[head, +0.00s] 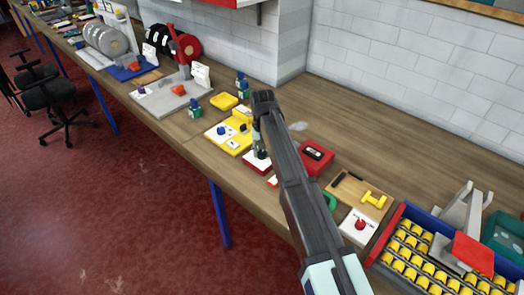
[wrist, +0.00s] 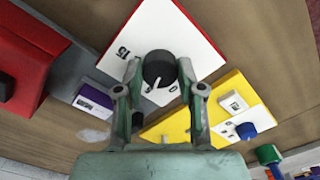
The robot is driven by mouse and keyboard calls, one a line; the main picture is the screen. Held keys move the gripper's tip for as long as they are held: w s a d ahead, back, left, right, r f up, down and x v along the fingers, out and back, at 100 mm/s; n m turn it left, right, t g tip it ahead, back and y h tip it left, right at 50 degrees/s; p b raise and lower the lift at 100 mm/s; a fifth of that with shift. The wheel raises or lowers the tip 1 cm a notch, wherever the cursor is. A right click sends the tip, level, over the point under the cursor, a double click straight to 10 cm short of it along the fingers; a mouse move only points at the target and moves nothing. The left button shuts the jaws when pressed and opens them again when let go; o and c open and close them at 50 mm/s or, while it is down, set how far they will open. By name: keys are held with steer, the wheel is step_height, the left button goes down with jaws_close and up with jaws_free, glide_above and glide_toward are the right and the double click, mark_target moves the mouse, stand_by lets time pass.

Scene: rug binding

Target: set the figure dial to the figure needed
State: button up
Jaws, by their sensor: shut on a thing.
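The figure dial is a black round knob (wrist: 158,66) with a white pointer, set on a white plate (wrist: 185,25) with a red edge. A printed 15 shows at the plate's left and a 0 near its lower corner; other figures are hidden or too small to read. The pointer slants down and slightly left in the wrist view, on the side of the 0. My gripper (wrist: 158,72) is shut on the knob, one finger on each side. In the head view my gripper (head: 261,150) is over the white plate (head: 255,164), and my arm hides part of it.
A yellow block (head: 237,143) with a blue knob stands beside the dial. A red box (head: 317,157) is on the other side. A wooden board (head: 345,200) with a yellow handle and a blue tray (head: 385,232) of yellow pieces lie further right.

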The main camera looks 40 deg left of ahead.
mark_target(262, 152)
steer(key=o, duration=1.1)
steer(key=shift+o, duration=0.2)
step_height(262, 152, up, 12)
steer(key=shift+f, duration=0.1)
step_height(262, 152, down, 12)
steer(key=shift+r, duration=0.1)
stand_by(0.4)
steer(key=shift+r, duration=0.15)
